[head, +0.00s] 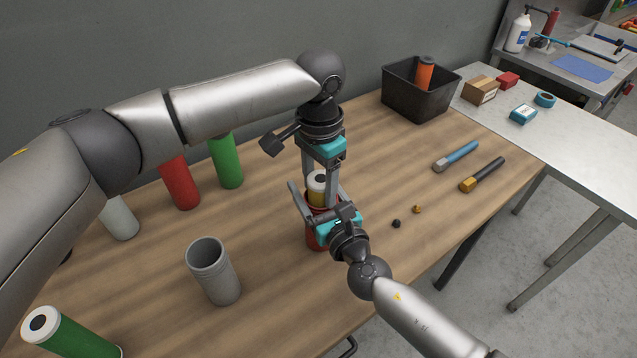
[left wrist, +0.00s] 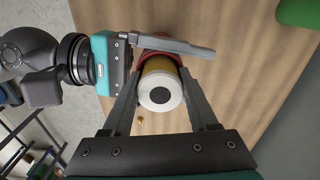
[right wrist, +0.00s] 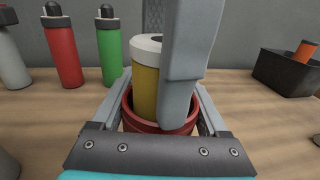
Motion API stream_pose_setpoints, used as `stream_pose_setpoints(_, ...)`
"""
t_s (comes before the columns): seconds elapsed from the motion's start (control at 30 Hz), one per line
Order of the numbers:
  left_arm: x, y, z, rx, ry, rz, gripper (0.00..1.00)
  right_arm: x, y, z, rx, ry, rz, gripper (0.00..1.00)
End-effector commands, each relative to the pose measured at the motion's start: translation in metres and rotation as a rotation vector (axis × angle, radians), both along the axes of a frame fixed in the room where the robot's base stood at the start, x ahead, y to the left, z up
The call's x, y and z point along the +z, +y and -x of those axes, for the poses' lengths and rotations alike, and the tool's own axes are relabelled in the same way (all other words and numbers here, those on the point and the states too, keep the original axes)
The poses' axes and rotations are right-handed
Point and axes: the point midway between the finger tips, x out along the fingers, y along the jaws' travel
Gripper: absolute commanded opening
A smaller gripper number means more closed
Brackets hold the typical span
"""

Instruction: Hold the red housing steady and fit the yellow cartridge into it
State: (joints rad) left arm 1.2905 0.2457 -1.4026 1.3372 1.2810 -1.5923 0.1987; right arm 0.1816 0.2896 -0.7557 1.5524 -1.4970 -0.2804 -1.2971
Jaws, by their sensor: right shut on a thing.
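The yellow cartridge (head: 319,192) has a white end cap with a dark centre. It stands about upright at the mouth of the red housing (head: 315,237), its lower end hidden behind the rim in the right wrist view (right wrist: 146,88). My left gripper (head: 322,195) points down from above, its fingers on either side of the cartridge; in the left wrist view they press against its sides (left wrist: 160,92). One finger reaches down to the rim in the right wrist view. My right gripper (head: 318,212) is shut around the upright housing, whose rim shows between its fingers (right wrist: 128,104).
A grey open cylinder (head: 212,272) stands at front left. Red (head: 180,183) and green (head: 226,161) cylinders stand behind. A black bin (head: 420,88) holds an orange cylinder. Two handled tools (head: 456,157) and small caps (head: 396,223) lie to the right.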

Motion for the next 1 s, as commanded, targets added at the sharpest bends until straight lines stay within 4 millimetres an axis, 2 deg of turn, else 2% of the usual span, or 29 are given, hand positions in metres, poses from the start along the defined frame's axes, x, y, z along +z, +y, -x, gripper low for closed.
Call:
stream_pose_setpoints(0.03, -0.013, 0.004, 0.002, 0.007, 0.007, -0.010, 0.66, 0.001, 0.004, 0.003, 0.010, -0.006, -0.001, 0.09)
stream_pose_setpoints(0.13, -0.013, 0.004, 0.001, 0.008, 0.006, -0.010, 0.72, 0.002, 0.005, 0.003, 0.012, -0.007, -0.001, 0.09)
stream_pose_setpoints(0.27, -0.009, 0.004, 0.000, 0.009, 0.004, -0.011, 0.72, 0.002, 0.006, 0.003, 0.014, -0.008, -0.001, 0.09)
stream_pose_setpoints(0.37, 0.001, 0.005, 0.000, 0.009, 0.004, -0.010, 0.72, 0.002, 0.006, 0.004, 0.014, -0.008, -0.002, 0.09)
stream_pose_setpoints(0.7, 0.080, 0.002, 0.001, 0.005, 0.003, -0.005, 0.72, 0.001, 0.004, 0.002, 0.009, -0.004, -0.002, 0.09)
stream_pose_setpoints(0.83, 0.103, 0.002, 0.002, 0.004, 0.005, -0.005, 0.72, 0.001, 0.003, 0.002, 0.007, -0.004, -0.001, 0.09)
stream_pose_setpoints(1.0, 0.120, 0.002, 0.002, 0.005, 0.007, -0.006, 0.72, 0.001, 0.002, 0.002, 0.006, -0.004, 0.001, 0.09)
